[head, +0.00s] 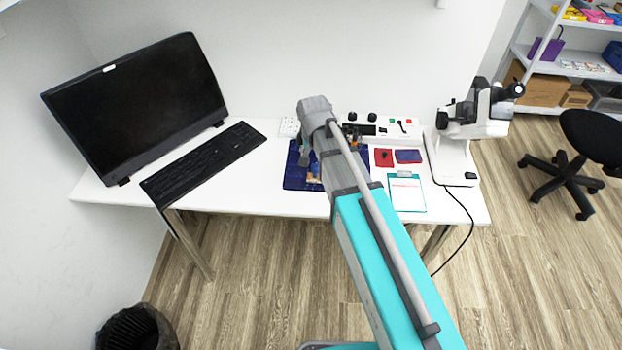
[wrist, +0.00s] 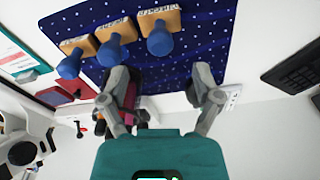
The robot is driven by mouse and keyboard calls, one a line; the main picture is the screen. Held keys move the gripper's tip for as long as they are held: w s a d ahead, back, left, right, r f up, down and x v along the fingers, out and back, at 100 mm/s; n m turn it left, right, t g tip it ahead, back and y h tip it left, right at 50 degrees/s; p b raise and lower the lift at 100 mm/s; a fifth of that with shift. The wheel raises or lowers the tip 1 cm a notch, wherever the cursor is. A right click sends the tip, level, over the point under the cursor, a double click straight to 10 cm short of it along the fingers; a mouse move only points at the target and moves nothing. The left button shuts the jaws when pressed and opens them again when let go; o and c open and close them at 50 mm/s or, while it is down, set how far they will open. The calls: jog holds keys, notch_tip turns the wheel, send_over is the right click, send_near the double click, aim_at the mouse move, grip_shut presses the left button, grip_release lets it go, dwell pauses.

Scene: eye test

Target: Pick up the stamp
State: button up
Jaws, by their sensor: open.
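Three stamps with blue knob handles and tan wooden bases stand in a row on a dark blue dotted mat (wrist: 215,35) in the wrist view: a left one (wrist: 70,64), a middle one (wrist: 112,47) and a right one (wrist: 159,38). My gripper (wrist: 160,72) is open, with its fingers apart and nothing held between them. The right stamp lies beyond the gap between the fingers; the middle one is beyond the left finger. In the head view my arm covers part of the mat (head: 292,180) and most of the stamps.
A monitor (head: 140,98) and keyboard (head: 203,160) fill the table's left. A white control panel (head: 405,128) is at the back, a microscope (head: 455,155) at right. A red pad (head: 383,157), blue pad (head: 408,156) and clipboard (head: 407,194) lie right of my arm.

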aim_at(315, 165)
jog(key=shift+f, duration=0.3)
jog(key=shift+w+f+b, duration=0.15)
jog(key=shift+f+b, duration=1.1)
jog(key=shift+b, duration=0.1)
jog(key=shift+w+f+b, duration=0.1)
jog(key=shift+f+b, duration=1.15)
jog(key=shift+b, duration=0.05)
grip_shut()
